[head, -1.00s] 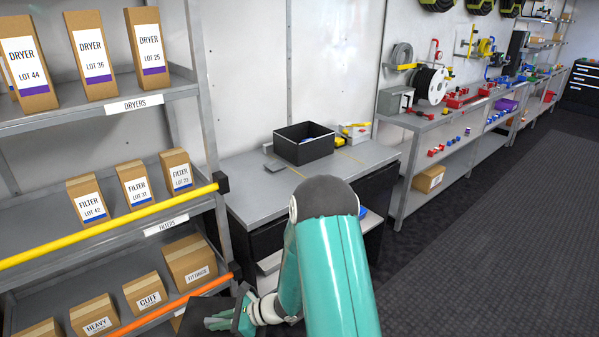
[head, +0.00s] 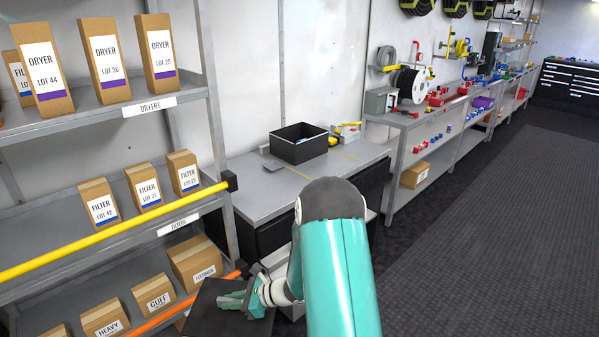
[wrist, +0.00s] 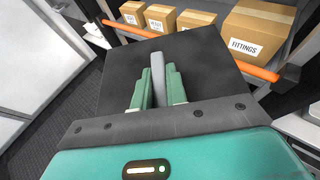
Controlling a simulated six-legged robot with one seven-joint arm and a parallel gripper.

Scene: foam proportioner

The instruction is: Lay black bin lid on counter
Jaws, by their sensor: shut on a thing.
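The black bin lid (head: 205,318) is a flat dark panel at the bottom of the head view, in front of the lower shelf. It also shows in the wrist view (wrist: 205,65), spreading out beyond the fingers. My gripper (head: 240,300) is shut on the lid's grey raised handle, which stands between the green fingers in the wrist view (wrist: 157,85). The grey counter (head: 262,195) is beyond my arm in the head view, and the lid is apart from it, low and to its left. The black bin (head: 299,145) stands open on the counter.
An orange rail (head: 185,303) runs along the lower shelf with boxes, close to the lid. A yellow rail (head: 110,232) fronts the shelf above. The counter's front left is clear.

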